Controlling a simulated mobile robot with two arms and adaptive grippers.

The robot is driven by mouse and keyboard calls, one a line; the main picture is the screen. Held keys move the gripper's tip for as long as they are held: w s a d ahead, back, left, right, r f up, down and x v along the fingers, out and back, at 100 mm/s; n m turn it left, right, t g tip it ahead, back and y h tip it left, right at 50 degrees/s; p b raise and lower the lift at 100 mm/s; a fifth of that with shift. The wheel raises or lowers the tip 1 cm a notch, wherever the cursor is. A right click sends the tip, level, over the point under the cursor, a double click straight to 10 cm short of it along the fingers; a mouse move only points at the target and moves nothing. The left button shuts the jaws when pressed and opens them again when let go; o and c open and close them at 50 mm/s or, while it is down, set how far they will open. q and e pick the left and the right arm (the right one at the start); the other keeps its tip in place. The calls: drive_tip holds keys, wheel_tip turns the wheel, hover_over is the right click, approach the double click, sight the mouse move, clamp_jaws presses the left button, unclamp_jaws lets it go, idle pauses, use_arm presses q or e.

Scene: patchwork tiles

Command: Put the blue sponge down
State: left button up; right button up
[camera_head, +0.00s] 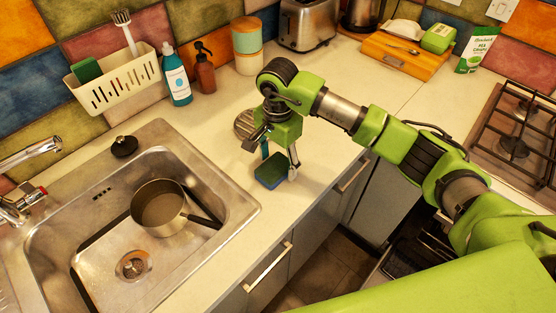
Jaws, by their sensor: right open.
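The blue sponge (270,170) lies on the light counter between the sink and the front edge, and a dark green layer shows on it. My right gripper (273,157) points down just above and behind the sponge, with its fingers apart. One finger comes down close to the sponge's right side; I cannot tell whether it touches. The other finger is toward the left, behind the sponge. My left gripper is not in view.
The steel sink (85,240) with a saucepan (160,205) in it is on the left. A round ribbed item (244,124) lies behind the gripper. A soap bottle (177,75), brown dispenser (204,70) and canister (247,48) stand at the back. Counter right of the gripper is clear.

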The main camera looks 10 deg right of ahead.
sight(278, 164)
drive_tip(key=shift+r, duration=0.35)
wheel_tip(278, 164, up, 12)
drive_tip(key=b, duration=0.3)
drive_tip(key=shift+f+b, duration=0.2)
drive_tip(key=shift+b, duration=0.2)
